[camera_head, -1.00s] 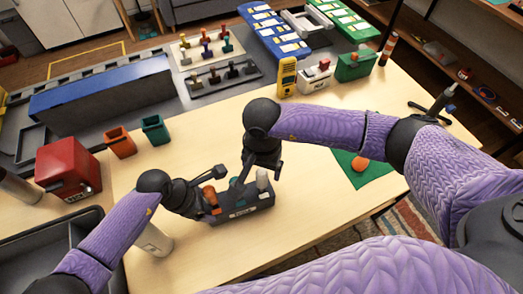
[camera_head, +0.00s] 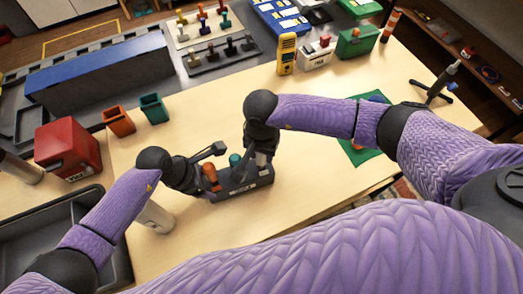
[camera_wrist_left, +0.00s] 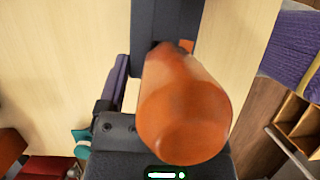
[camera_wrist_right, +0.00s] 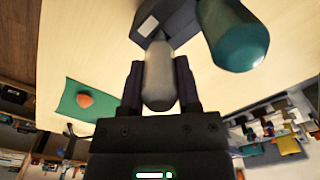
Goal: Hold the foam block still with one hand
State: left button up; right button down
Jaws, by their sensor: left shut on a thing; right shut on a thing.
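The dark grey foam block (camera_head: 240,188) lies on the pale table with an orange-handled piece (camera_head: 210,176), a teal-handled piece (camera_head: 235,160) and a pale grey-handled piece (camera_wrist_right: 158,75) standing in it. My left gripper (camera_head: 203,191) is shut at the block's left end. In the left wrist view the orange handle (camera_wrist_left: 183,110) hides most of the fingers and their contact with the block (camera_wrist_left: 165,25). My right gripper (camera_head: 262,165) is shut on the pale grey handle at the block's right end; in the right wrist view its fingers (camera_wrist_right: 159,90) lie on both sides of it.
A white cylinder (camera_head: 155,216) stands close to my left wrist. A red box (camera_head: 68,147), orange bin (camera_head: 118,121) and teal bin (camera_head: 153,108) stand at left. A green mat (camera_head: 360,150) lies right, partly behind my right arm. The table in front of the block is clear.

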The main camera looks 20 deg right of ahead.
jog(key=c, duration=1)
grip_release()
grip_shut()
jog(key=shift+r, duration=1.15)
jog(key=shift+r, duration=2.65)
pick_arm(q)
jog(key=o, duration=1.1)
jog(key=v, duration=1.1)
jog(key=shift+s+a+r, duration=0.15)
jog(key=shift+a+r, duration=0.1)
jog(key=shift+r, duration=0.1)
pick_arm(e)
jog(key=shift+s+f, duration=0.1)
jog(key=shift+s, duration=0.05)
